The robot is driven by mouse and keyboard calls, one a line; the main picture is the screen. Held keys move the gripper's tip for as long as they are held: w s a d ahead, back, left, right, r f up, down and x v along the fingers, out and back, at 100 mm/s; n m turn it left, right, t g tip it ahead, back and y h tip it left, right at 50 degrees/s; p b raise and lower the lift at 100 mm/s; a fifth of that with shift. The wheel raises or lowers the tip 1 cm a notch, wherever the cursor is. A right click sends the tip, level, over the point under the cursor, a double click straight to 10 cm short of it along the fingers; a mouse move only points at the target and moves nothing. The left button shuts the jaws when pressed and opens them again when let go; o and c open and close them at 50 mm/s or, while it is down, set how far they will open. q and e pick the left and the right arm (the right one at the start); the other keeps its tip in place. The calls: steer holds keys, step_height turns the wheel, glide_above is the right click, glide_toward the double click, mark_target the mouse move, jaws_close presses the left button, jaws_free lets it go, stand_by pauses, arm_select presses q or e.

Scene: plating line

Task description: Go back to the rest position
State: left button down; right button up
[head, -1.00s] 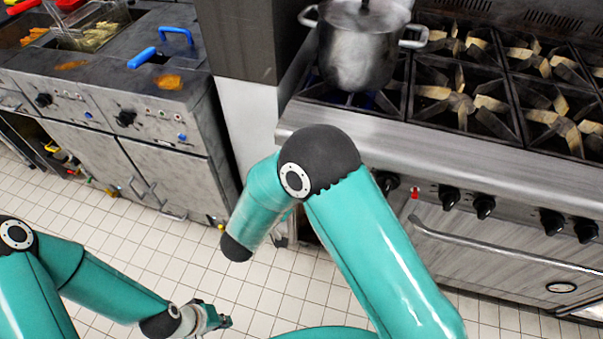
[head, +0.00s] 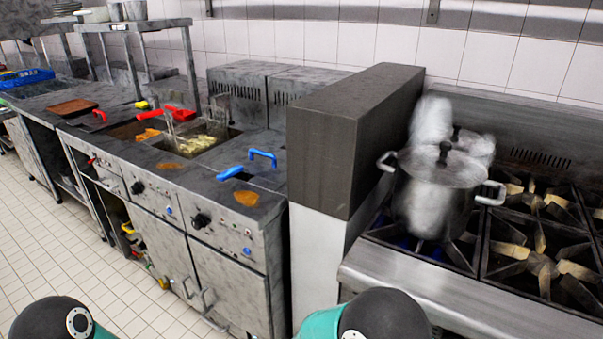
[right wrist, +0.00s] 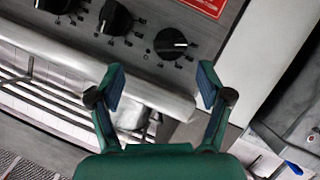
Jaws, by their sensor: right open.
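My right gripper (right wrist: 163,88) shows in the right wrist view with its two fingers spread apart and nothing between them. It is in front of a metal appliance front with black knobs (right wrist: 171,43) and a bar handle (right wrist: 150,95). In the head view only the dark rounded joints of my two arms show at the bottom edge. Both grippers are out of the head view, and my left gripper shows in no current view.
A lidded steel pot (head: 432,205) stands on the gas range (head: 540,245) at right. A dark-topped pillar (head: 350,135) separates it from the fryer station (head: 225,225) with blue and red basket handles. The tiled floor (head: 60,240) at left is clear.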

steer(key=d+f+g+p, duration=0.1)
steer(key=d+f+g, duration=0.3)
steer(key=d, duration=0.9)
step_height(320, 180, down, 8)
steer(key=s+d+t+y, duration=0.1)
steer(key=s+d+y, duration=0.1)
steer(key=s+y, duration=0.15)
steer(key=s+a+f+n+g+y, duration=0.1)
steer(key=s+a+f+g+y, duration=0.1)
steer(key=s+a+y, duration=0.3)
steer(key=s+a+f+n+g+y, duration=0.1)
steer(key=s+a+f+g+y, duration=0.2)
steer(key=s+a, duration=0.6)
steer(key=shift+s+a+g+y+p, duration=0.4)
steer(key=shift+s+y, duration=0.75)
steer(key=shift+y, duration=0.1)
steer(key=shift+f, duration=0.1)
